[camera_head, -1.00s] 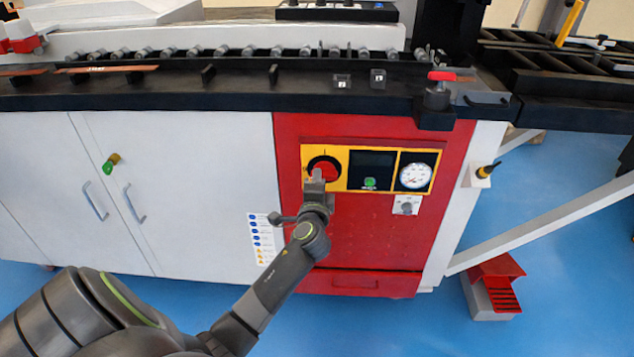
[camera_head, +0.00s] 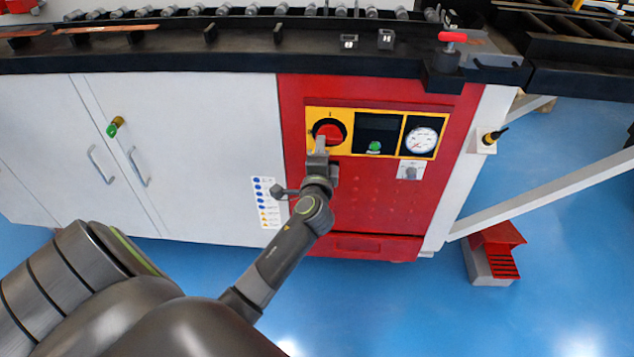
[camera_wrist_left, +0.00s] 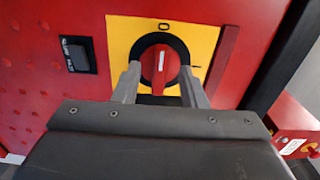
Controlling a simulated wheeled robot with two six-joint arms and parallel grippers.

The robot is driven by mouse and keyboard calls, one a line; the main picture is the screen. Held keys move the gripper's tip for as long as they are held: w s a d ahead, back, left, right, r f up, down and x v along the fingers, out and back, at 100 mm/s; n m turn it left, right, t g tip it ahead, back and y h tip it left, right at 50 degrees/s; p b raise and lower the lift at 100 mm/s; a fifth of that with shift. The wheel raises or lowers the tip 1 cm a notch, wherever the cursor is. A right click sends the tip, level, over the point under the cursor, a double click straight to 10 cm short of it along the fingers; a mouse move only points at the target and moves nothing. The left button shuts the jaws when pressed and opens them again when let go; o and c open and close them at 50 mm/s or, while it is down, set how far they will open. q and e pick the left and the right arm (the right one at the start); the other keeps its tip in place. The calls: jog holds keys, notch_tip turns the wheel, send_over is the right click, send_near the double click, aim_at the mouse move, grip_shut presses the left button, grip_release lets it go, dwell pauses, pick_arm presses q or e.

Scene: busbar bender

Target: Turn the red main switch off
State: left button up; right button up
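The red main switch (camera_head: 330,131) is a round knob on a yellow plate, on the red front panel of the machine. My left gripper (camera_head: 320,147) is just in front of its lower part. In the left wrist view the red switch (camera_wrist_left: 160,66) sits between the two separated fingertips of my left gripper (camera_wrist_left: 162,84), one on each side. Whether they touch it I cannot tell. There the white line on the knob's grip points up, close to the O mark (camera_wrist_left: 164,27); the I mark (camera_wrist_left: 196,66) is at the right. My right gripper is not in view.
Right of the switch are a dark panel with a green button (camera_head: 375,146) and a round gauge (camera_head: 421,139). A red-handled clamp (camera_head: 452,38) stands on the black bench edge above. White cabinet doors (camera_head: 190,150) lie left. A red pedal (camera_head: 497,238) stands on the blue floor.

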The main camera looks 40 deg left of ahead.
pick_arm(q)
jog(key=v, duration=1.4)
jog(key=shift+s, duration=0.25)
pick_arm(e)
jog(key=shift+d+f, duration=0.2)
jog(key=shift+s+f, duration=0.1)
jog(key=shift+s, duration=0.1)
